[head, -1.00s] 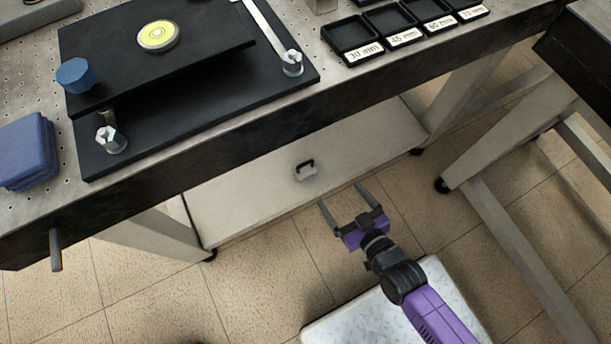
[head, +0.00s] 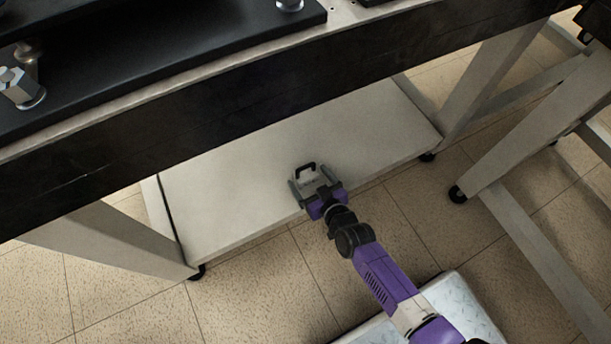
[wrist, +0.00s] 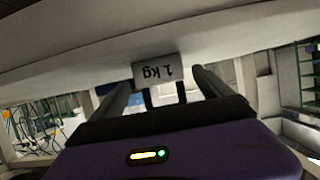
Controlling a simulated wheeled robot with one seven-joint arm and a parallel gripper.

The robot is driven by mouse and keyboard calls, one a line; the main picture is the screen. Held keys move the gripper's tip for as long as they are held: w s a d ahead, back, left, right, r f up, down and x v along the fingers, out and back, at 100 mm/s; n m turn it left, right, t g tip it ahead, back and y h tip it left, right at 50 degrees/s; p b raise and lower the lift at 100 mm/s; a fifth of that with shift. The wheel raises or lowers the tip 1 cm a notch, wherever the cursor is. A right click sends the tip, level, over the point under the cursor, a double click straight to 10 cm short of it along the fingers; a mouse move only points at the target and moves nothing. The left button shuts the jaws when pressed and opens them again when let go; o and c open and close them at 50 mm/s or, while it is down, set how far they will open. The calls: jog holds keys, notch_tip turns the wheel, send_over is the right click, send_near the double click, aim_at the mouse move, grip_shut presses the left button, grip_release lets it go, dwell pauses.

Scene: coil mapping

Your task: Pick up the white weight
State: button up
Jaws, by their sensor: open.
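The white weight (head: 309,181) stands on the lower shelf of the table, with its dark handle toward the top in the head view. In the wrist view the weight (wrist: 158,71) shows upside down, with "1 kg" on its face. My gripper (head: 311,179) is open, and its two fingers lie on either side of the weight. In the wrist view the open fingers of my gripper (wrist: 161,80) flank the weight, with the handle showing between them. I cannot tell whether either finger touches it.
The pale lower shelf (head: 240,170) is otherwise clear around the weight. The dark table edge (head: 250,95) runs above and behind it. Table legs (head: 490,75) stand at the sides. Black plates with metal fittings (head: 150,50) sit on the tabletop.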

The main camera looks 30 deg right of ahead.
aim_at(306, 172)
jog(key=shift+b+x, duration=0.35)
jog(key=shift+x, duration=1.05)
jog(key=c, duration=1.9)
jog(key=shift+r, duration=0.15)
grip_shut()
jog(key=shift+w, duration=0.1)
